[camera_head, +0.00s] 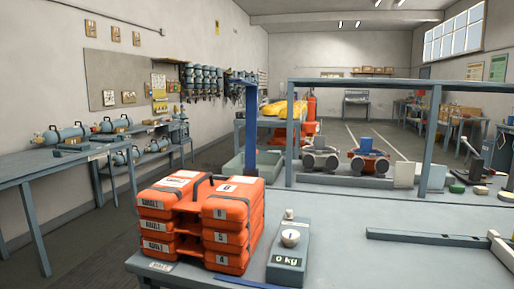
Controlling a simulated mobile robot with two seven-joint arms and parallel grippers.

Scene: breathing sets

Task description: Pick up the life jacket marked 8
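A stack of orange packs, which look like folded life jackets, stands in three layers at the near left of the grey table. The top pack (224,208) has a white label on its upper face and one on its front end; the digit is too small to read surely but may be 8. The middle pack (235,238) is marked 5 and the bottom pack (238,258) is marked 4. A dark strap or handle shows between the two halves of the top pack. Neither of my grippers is in view.
A scale (288,262) reading 0 kg stands just right of the stack. A grey bar (425,238) lies on the table (345,260) at the right. The table between the scale and bar is clear.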

